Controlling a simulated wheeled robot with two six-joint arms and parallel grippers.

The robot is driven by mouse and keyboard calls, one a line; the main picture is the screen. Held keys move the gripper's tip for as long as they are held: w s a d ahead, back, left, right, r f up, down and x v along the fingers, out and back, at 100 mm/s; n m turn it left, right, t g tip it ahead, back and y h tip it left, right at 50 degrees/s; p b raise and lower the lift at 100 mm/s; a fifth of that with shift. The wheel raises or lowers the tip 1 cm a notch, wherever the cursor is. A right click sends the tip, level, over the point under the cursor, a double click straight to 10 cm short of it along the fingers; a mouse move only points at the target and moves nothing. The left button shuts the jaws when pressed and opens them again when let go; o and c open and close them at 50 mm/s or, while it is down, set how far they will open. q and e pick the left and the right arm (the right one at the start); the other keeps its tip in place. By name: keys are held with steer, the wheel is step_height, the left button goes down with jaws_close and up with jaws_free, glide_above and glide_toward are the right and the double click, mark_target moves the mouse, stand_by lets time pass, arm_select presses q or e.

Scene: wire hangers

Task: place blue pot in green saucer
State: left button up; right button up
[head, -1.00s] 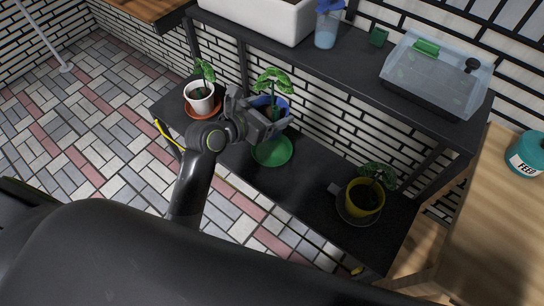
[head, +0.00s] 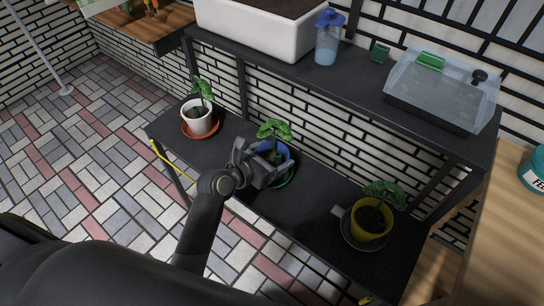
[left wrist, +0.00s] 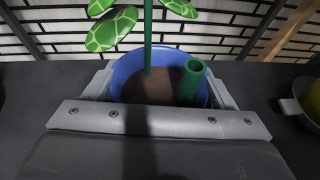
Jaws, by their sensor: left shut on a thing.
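The blue pot (head: 287,152) holds soil and a leafy green plant and looks upright. My left gripper (head: 264,162) is shut on it, with a finger on each side of the pot in the left wrist view (left wrist: 124,66). The green saucer (head: 287,181) shows as a thin rim under and in front of the pot on the lower black shelf; the gripper and pot hide the rest. The pot is at or just above the saucer; I cannot tell whether its base touches. My right gripper is not in view.
A white pot (head: 197,118) in a terracotta saucer stands to the left on the same shelf. A yellow pot (head: 369,222) in a dark saucer stands to the right. The upper shelf holds a white planter, a blue bottle (head: 327,45) and a clear-lidded box (head: 440,85). Shelf between green saucer and yellow pot is clear.

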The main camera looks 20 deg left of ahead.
arm_select(q)
steer(key=o, duration=1.3)
steer(key=shift+c, duration=0.2)
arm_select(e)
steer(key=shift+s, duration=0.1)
arm_select(q)
steer(key=shift+r, duration=0.2)
steer(key=p+v, duration=0.2)
steer(key=v, duration=1)
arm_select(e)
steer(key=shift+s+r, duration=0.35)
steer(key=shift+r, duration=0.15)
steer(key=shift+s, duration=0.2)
